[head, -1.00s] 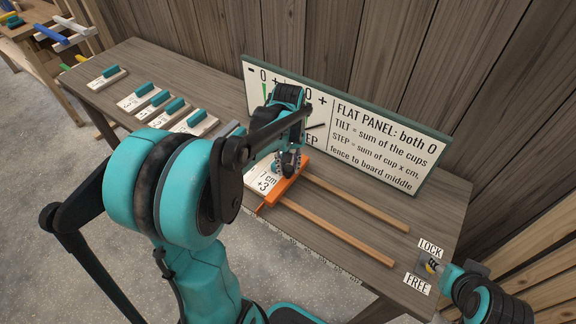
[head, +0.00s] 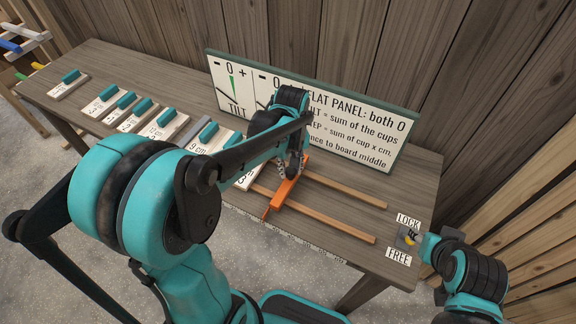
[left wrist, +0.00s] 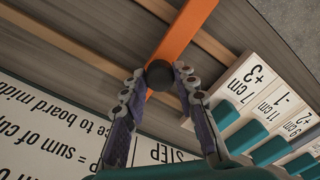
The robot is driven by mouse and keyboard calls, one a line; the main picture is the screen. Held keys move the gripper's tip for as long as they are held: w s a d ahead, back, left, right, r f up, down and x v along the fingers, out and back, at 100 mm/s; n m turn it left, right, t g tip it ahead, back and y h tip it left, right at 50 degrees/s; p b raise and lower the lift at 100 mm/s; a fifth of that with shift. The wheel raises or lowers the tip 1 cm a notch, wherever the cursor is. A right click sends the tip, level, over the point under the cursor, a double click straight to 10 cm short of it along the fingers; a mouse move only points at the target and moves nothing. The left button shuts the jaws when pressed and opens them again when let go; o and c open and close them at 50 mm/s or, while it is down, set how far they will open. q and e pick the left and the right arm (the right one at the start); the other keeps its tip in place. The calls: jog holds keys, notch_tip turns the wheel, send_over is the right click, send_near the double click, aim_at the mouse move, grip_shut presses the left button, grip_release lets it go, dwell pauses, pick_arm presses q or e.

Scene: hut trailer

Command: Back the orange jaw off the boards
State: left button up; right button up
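The orange jaw (head: 281,196) lies across two wooden rails on the bench, with a gap between it and the nearest board (head: 247,178). Its dark round knob (left wrist: 160,75) shows in the left wrist view. My left gripper (head: 291,170) is over the jaw. In the left wrist view its fingertips (left wrist: 159,78) are closed on both sides of the knob. That board, marked 7 cm +3, also shows there (left wrist: 245,82). My right gripper (head: 415,241) is at the lever between the LOCK and FREE labels; its fingers are too small and hidden to read.
Several boards with teal handles (head: 125,102) lie in a row at the left of the bench (head: 310,215). A sign with tilt and step dials (head: 360,130) stands along the back. The rails (head: 335,223) run clear to the right of the jaw.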

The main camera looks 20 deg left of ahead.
pick_arm(q)
jog(key=o, duration=0.4)
jog(key=shift+r, duration=0.15)
notch_tip(320, 180, up, 12)
jog(key=shift+f, duration=0.15)
dwell(0.4)
jog(key=m+t, duration=0.7)
jog(key=m, duration=0.1)
send_near(289, 173)
jog(key=s, duration=0.1)
jog(key=s+d, duration=0.1)
jog(key=s, duration=0.1)
jog(key=shift+s+d+f, duration=0.3)
jog(key=shift+d+f, duration=0.05)
jog(key=shift+d, duration=0.05)
